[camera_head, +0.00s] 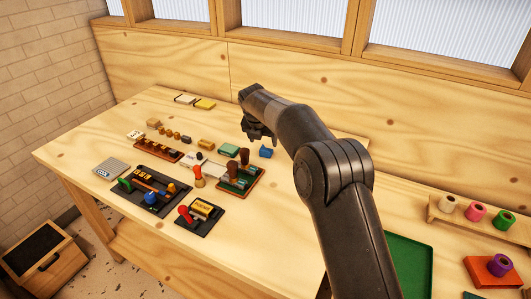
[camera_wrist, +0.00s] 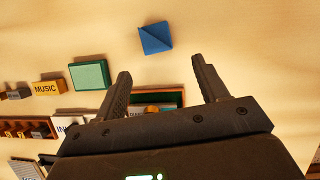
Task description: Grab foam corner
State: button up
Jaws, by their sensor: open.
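A small blue block with a diagonal edge across its top, which looks like the foam corner (camera_head: 266,151), lies on the wooden table. In the wrist view the blue foam corner (camera_wrist: 155,38) is at the top, a little beyond the fingertips and roughly between their lines. My gripper (camera_head: 257,132) is above the table, left of and behind the foam corner in the head view. In the wrist view my gripper (camera_wrist: 160,66) is open, with nothing between its fingers, and apart from the foam corner.
A green block (camera_head: 229,150) lies left of the foam corner. A yellow block marked MUSIC (camera_wrist: 47,88) and a green-and-brown tray with dark-handled stamps (camera_head: 240,181) are close by. Several small trays and blocks fill the table's left. Bare wood surrounds the foam corner's far side.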

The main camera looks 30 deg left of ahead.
aim_at(265, 150)
jog(key=x, duration=0.8)
jog(key=shift+s+a, duration=0.1)
jog(key=shift+a, duration=0.1)
jog(key=shift+c, duration=0.5)
jog(key=c, duration=0.9)
jog(key=shift+r, duration=0.1)
jog(key=shift+c, duration=0.2)
